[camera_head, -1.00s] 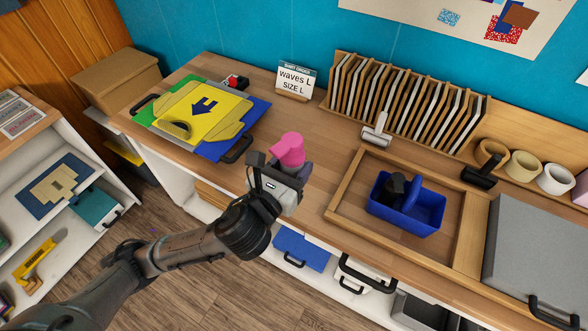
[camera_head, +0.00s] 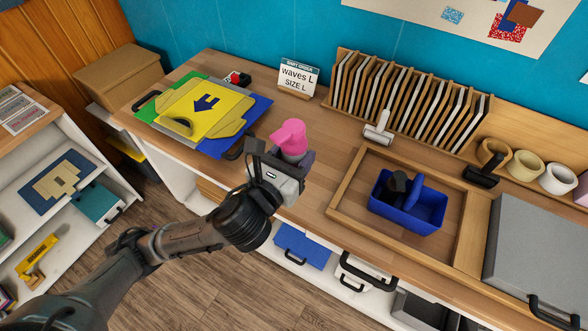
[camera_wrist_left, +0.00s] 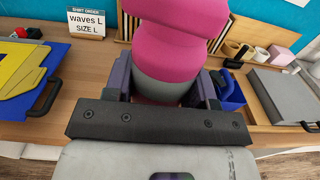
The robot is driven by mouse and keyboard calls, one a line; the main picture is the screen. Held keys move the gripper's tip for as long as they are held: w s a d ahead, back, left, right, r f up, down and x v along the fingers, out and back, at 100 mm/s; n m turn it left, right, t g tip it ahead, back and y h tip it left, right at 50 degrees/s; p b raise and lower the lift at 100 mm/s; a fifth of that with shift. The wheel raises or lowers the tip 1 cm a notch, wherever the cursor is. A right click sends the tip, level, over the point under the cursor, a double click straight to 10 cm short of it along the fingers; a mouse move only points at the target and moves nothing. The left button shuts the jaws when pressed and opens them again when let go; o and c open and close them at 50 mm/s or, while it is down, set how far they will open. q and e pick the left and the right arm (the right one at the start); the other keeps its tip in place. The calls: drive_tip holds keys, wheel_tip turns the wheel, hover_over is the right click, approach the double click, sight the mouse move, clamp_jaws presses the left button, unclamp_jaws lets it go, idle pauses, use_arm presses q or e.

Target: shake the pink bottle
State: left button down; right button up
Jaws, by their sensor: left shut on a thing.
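The pink bottle (camera_head: 290,136) is in my left gripper (camera_head: 284,158), over the front part of the wooden workbench (camera_head: 325,140). In the left wrist view the bottle (camera_wrist_left: 178,38) fills the top middle, with a pink upper part and a grey band below it. The left gripper's fingers (camera_wrist_left: 165,92) stand on both sides of the bottle and are shut on it. The bottle's lower part is hidden by the gripper. The bottle looks roughly upright. My right gripper is not in view.
A blue caddy (camera_head: 425,213) sits in a wooden tray frame (camera_head: 340,200) to the right. Yellow, green and blue boards (camera_head: 200,108) lie to the left. A white-handled roller (camera_head: 378,128), a slotted rack (camera_head: 400,90) and a sign (camera_head: 298,80) stand behind.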

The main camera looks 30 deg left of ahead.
use_arm(q)
drive_tip(key=r, duration=0.2)
drive_tip(key=shift+w+r, duration=0.2)
drive_tip(key=shift+r, duration=0.2)
drive_tip(key=f, duration=0.8)
drive_tip(key=shift+s, duration=0.25)
wheel_tip(320, 180, up, 7)
drive_tip(key=shift+w+r, duration=0.1)
drive_tip(key=shift+w, duration=0.05)
drive_tip(key=shift+w+r, duration=0.1)
drive_tip(key=shift+r, duration=0.25)
wheel_tip(320, 180, down, 7)
drive_tip(key=shift+f, duration=0.1)
drive_tip(key=shift+s+f, duration=0.3)
drive_tip(key=shift+w+r, duration=0.25)
drive_tip(key=shift+s, duration=0.1)
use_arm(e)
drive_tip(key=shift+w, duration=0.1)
